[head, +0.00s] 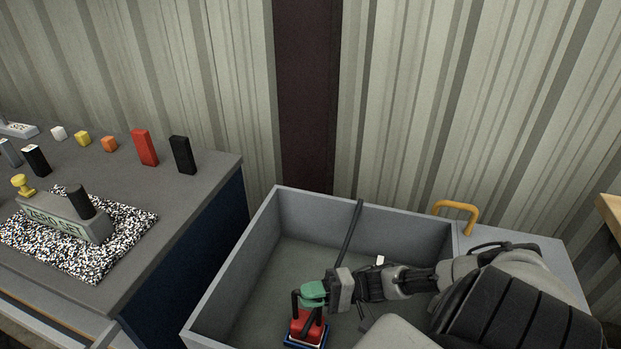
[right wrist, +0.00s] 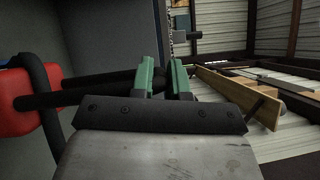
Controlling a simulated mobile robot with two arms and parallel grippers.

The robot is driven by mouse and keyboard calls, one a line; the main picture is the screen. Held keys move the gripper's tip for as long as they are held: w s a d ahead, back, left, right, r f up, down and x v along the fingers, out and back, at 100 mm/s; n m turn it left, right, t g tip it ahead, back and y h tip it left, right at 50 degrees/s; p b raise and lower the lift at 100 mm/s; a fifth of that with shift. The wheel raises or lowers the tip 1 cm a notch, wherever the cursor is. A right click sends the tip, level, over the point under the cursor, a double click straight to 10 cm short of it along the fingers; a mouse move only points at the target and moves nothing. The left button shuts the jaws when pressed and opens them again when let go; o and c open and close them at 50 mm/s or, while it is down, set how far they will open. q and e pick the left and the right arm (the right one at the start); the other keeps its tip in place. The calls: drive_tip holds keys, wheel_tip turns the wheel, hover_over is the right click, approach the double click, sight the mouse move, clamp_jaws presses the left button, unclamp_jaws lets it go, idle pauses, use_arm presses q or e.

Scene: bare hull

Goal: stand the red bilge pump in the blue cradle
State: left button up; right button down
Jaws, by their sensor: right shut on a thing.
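The red bilge pump (head: 303,322) is low in the head view, inside a grey open-topped hull box. Black bars rise from its body. The blue cradle (head: 293,342) shows as a blue and white edge right under the pump; I cannot tell whether the pump is fully seated or just above it. My right gripper (head: 313,292), with green fingers, is above the pump, shut on its black handle. In the right wrist view the red pump body (right wrist: 35,98) is at the left, its black bars reaching toward my green fingers (right wrist: 166,80). My left gripper is not in view.
The grey box walls (head: 235,262) surround the pump. A thin dark rod (head: 351,235) slants by my gripper. A yellow handle (head: 457,208) stands at the back right. A grey bench (head: 205,182) at left holds several small blocks and a speckled mat (head: 125,217).

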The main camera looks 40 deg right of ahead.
drive_tip(key=shift+f+b, duration=0.65)
drive_tip(key=shift+f, duration=0.15)
drive_tip(key=c, duration=1)
unclamp_jaws()
drive_tip(key=shift+c, duration=0.2)
drive_tip(key=shift+s+d, duration=0.1)
drive_tip(key=b+v, duration=0.2)
drive_tip(key=v, duration=0.8)
drive_tip(key=shift+d, duration=0.25)
drive_tip(key=shift+s, duration=0.1)
